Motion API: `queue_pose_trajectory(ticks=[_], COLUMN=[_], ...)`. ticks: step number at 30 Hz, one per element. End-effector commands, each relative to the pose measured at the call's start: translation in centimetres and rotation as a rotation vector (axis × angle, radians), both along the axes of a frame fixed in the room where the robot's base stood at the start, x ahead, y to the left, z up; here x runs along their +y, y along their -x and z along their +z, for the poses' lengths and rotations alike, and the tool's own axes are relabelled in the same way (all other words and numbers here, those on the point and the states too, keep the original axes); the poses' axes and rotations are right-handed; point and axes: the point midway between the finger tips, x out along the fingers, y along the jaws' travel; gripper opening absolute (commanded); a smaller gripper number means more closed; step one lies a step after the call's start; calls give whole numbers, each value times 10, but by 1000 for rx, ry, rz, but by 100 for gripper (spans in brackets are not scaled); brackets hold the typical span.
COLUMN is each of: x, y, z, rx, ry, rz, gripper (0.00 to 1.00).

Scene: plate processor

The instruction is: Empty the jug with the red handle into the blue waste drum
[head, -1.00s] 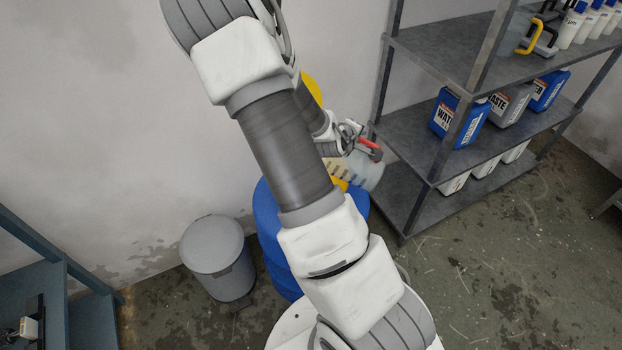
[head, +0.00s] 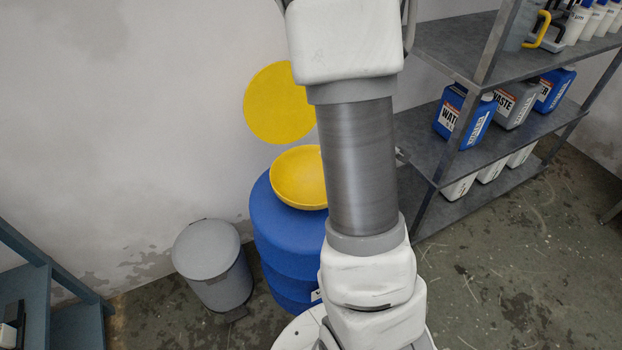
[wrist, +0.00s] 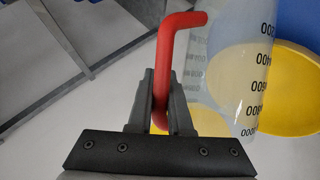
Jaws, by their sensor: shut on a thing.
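The jug (wrist: 228,60) with its red handle (wrist: 168,48) shows in the wrist view. My gripper (wrist: 160,100) is shut on the red handle. The jug is clear with dark volume marks, which read upside down in this view. I cannot tell whether liquid is in it. The blue waste drum (head: 287,235) stands by the wall in the head view, with a yellow funnel (head: 298,178) on top and a round yellow lid (head: 279,103) raised behind it. The funnel also shows behind the jug in the wrist view (wrist: 285,90). In the head view my arm hides the gripper and jug.
A grey pedal bin (head: 212,262) stands left of the drum. A metal shelf (head: 425,125) to the right holds blue and grey waste canisters (head: 465,117) and white bottles. A blue-grey rack (head: 70,295) is at the lower left. Open floor lies at the lower right.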

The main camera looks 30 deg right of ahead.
Motion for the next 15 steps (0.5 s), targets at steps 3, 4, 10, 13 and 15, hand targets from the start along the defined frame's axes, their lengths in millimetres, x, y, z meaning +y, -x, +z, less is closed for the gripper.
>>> queue_pose_trajectory(ticks=[3,4,10,13,15], x=[-2,-3,-6,-7,-8], y=[2,2,6,7,8], z=[-6,-6,-8,-9,-9], rx=[-28,-33,-71,-86,-97], ry=[-23,-27,-61,-77,-88], rz=[-2,-1,-2,-1,-1], gripper=[0,0,0,0,0])
